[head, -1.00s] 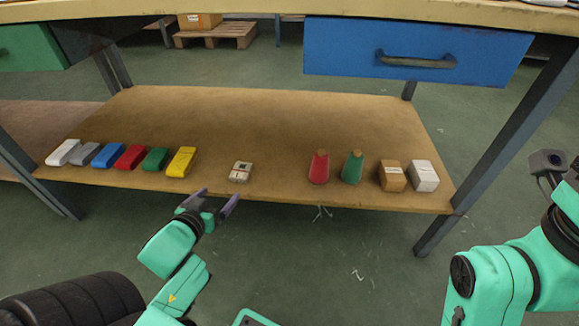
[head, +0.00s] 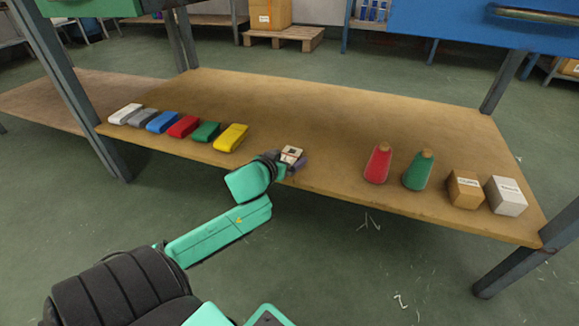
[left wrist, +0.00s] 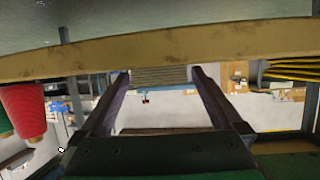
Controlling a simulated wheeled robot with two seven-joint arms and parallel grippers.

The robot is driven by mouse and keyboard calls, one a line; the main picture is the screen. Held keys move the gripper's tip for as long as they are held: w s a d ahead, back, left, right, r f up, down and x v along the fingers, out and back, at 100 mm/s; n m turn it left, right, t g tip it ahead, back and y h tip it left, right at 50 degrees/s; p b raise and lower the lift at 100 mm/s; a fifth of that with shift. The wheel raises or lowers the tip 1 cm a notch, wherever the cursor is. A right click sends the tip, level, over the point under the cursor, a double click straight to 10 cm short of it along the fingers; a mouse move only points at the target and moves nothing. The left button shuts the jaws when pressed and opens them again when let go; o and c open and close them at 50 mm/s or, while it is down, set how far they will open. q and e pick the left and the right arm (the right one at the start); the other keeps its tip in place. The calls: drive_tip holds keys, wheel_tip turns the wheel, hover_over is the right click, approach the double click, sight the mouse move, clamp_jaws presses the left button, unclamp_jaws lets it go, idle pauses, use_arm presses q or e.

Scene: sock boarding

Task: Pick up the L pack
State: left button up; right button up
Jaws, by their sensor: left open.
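A small pale pack with dark marks (head: 291,153), which I take as the L pack, lies near the front edge of the lower shelf; its lettering is too small to read. My left gripper (head: 283,162) reaches in from the front, at the pack, and partly hides it. In the left wrist view, which looks upside down, the pack shows as a light striped block (left wrist: 160,75) between the far ends of the two spread fingers (left wrist: 160,82). The left gripper is open, and I cannot tell whether a finger touches the pack. My right gripper is out of view.
On the shelf (head: 330,118), a yellow pack (head: 231,138) and several coloured packs lie to the left. A red cone (head: 378,163), a green cone (head: 418,170), a brown box (head: 464,189) and a white box (head: 506,195) stand to the right. The shelf behind is clear.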

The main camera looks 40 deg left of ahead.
use_arm(q)
drive_tip(key=shift+r, duration=0.15)
drive_tip(key=c, duration=1.4)
